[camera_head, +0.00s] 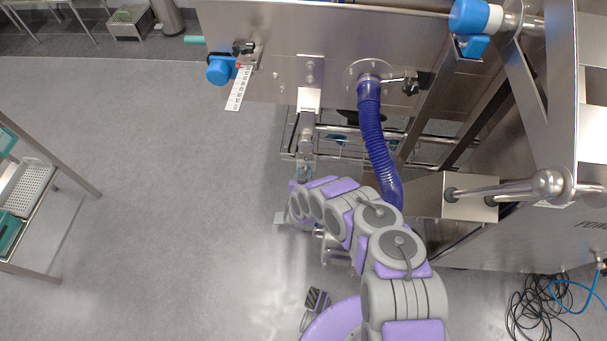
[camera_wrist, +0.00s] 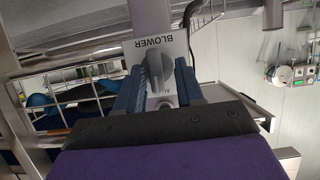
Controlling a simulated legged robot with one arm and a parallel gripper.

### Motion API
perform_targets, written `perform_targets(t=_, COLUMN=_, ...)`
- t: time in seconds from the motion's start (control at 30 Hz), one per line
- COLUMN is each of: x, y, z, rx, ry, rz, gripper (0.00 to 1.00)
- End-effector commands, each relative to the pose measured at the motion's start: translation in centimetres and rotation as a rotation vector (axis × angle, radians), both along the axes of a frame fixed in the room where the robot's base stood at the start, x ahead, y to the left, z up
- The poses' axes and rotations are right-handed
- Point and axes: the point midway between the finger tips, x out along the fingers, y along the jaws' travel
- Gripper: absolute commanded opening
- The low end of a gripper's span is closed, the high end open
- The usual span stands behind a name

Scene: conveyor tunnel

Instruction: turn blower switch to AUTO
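The blower switch is a grey rotary knob (camera_wrist: 159,70) on a pale plate (camera_wrist: 172,46) marked BLOWER, in the wrist view. The lettering appears turned over, and letters like "AU" show below the knob. My gripper (camera_wrist: 159,72) has its dark blue fingers apart, one on each side of the knob, with the knob's grip between them. I see slim gaps beside the grip, but cannot tell whether either finger touches the knob's base. In the head view my arm's end (camera_head: 304,172) is by the steel post under the machine; the knob is not discernible there.
A ribbed blue hose (camera_head: 374,135) hangs just right of my arm's end. A steel box with a bar handle (camera_head: 460,197) juts out at the right. Wire racking (camera_wrist: 75,95) stands left of the switch.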

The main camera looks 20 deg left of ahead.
Motion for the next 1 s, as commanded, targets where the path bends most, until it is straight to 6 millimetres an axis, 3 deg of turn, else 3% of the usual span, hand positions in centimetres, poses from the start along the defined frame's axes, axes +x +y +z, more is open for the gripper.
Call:
perform_targets(t=0.37, x=0.3, y=-0.4, z=0.2, rx=0.001, ry=-0.005, rz=-0.01, gripper=0.41)
perform_targets(t=0.53, x=-0.7, y=-0.6, z=0.7, rx=0.0, ry=-0.003, rz=-0.009, gripper=0.41)
perform_targets(t=0.67, x=-2.6, y=-0.9, z=1.6, rx=-0.003, ry=-0.004, rz=-0.003, gripper=0.41)
perform_targets(t=1.0, x=-9.6, y=-2.4, z=4.5, rx=-0.002, ry=0.0, rz=0.0, gripper=0.41)
